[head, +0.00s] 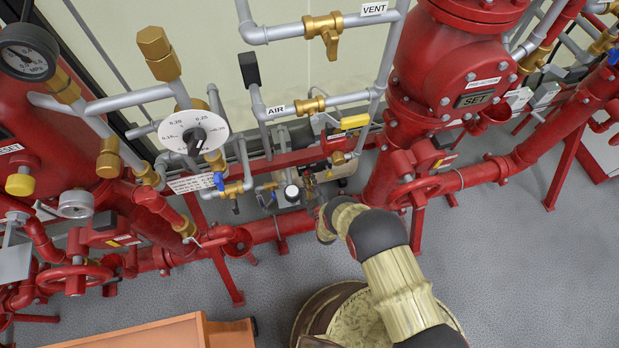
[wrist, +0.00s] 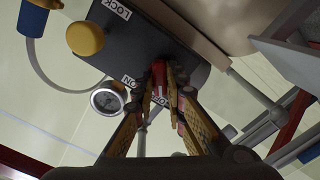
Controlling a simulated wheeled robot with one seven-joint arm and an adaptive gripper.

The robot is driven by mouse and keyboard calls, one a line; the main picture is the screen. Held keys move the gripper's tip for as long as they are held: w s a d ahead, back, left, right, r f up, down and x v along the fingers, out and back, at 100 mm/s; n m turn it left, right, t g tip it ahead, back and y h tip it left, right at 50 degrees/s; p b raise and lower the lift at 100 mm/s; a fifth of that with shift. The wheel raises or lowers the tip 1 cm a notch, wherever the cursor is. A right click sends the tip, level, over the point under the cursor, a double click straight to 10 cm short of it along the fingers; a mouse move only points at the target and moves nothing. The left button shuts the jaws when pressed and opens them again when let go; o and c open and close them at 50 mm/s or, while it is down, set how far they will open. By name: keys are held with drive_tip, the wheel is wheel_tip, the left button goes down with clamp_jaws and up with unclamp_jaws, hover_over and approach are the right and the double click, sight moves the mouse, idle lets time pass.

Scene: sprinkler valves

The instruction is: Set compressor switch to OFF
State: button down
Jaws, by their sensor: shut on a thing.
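The compressor switch is a small red lever (wrist: 160,80) on a dark box (wrist: 125,40) in the wrist view. The box carries labels, one reading LOCK and one by the lever reading ON; another label is partly hidden by a finger. My gripper (wrist: 167,90) is shut on the red lever, with a fingertip on each side of it. In the head view my gripper (head: 312,188) is small and reaches to the compressor (head: 342,172), low behind the red pipes. The lever itself cannot be made out in that view.
A yellow knob (wrist: 85,39) and a small gauge (wrist: 106,100) sit near the switch. A red horizontal pipe (head: 330,213) runs close to my arm. A red handwheel (head: 414,188) stands to its right. The grey floor (head: 530,270) at right is clear.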

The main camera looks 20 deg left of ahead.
drive_tip(key=shift+n, duration=0.7)
drive_tip(key=c, duration=1.8)
unclamp_jaws()
drive_tip(key=shift+c, duration=0.2)
drive_tip(key=shift+s, duration=0.1)
drive_tip(key=v, duration=1.2)
drive_tip(key=shift+s+f, duration=0.1)
